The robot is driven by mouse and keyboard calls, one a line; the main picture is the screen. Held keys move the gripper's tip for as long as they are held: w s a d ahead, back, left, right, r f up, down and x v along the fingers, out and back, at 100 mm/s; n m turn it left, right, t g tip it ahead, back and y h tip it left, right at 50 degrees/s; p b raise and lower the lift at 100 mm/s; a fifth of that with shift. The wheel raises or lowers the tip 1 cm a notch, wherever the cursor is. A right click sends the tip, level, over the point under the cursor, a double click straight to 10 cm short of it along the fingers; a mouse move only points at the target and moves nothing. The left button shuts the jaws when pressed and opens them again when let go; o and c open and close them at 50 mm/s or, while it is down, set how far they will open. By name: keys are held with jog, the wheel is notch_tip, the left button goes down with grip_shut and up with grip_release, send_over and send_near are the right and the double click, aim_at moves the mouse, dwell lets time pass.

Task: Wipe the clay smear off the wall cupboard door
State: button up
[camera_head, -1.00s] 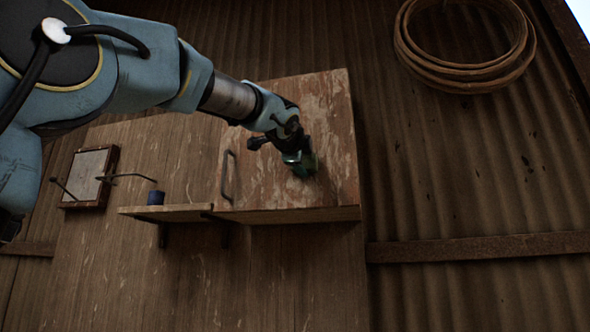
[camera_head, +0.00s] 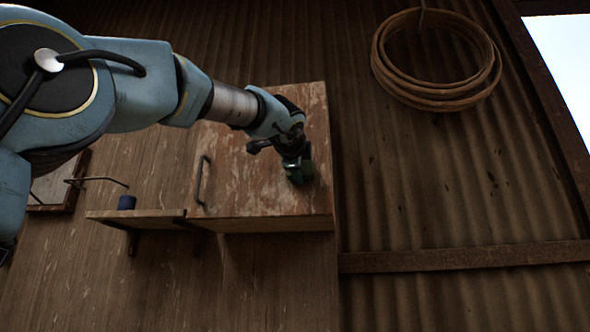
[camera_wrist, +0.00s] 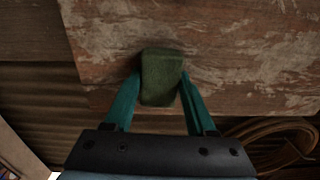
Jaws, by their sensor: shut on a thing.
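The wall cupboard door (camera_head: 235,165) is worn brown wood with pale flaked patches and a dark bar handle (camera_head: 201,180) at its left. It also fills the upper part of the wrist view (camera_wrist: 220,40). My gripper (camera_head: 300,172) is at the lower right part of the door. In the wrist view its two teal fingers (camera_wrist: 160,90) are shut on a dark green sponge or pad (camera_wrist: 161,70). The pad is against or very close to the door; I cannot tell which. I cannot pick out the clay smear from the pale worn patches; the pad may hide part of the door.
A small shelf (camera_head: 140,214) with a dark blue cup (camera_head: 127,202) is left of the cupboard. A framed panel with prongs (camera_head: 62,185) hangs farther left. A coil of hose or rope (camera_head: 440,95) hangs on the corrugated wall (camera_head: 420,180) at right. A horizontal rail (camera_head: 450,257) runs below.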

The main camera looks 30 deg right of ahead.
aim_at(269, 175)
jog(key=shift+w, duration=0.1)
jog(key=shift+w+a+r+p, duration=0.1)
jog(key=shift+w+a+p, duration=0.4)
jog(key=shift+w+a, duration=0.5)
jog(key=shift+w+a+p, duration=0.3)
jog(key=shift+w+a, duration=0.25)
jog(key=shift+w, duration=0.1)
jog(key=shift+w+a+p, duration=0.75)
jog(key=shift+a+p, duration=0.05)
jog(key=shift+a, duration=0.05)
jog(key=shift+w+a+f+p, duration=0.2)
jog(key=shift+w+a+p, duration=0.35)
jog(key=shift+a+p, duration=0.1)
jog(key=p, duration=0.1)
jog(key=w+a+p, duration=0.1)
jog(key=shift+w+a+r+p, duration=0.1)
jog(key=shift+a+r+p, duration=0.15)
jog(key=shift+p, duration=0.1)
jog(key=p, duration=0.1)
jog(key=w+a+p, duration=0.1)
jog(key=p, duration=0.1)
jog(key=shift+w+a+f, duration=0.15)
jog(key=shift+a+f, duration=0.05)
jog(key=shift+a, duration=0.05)
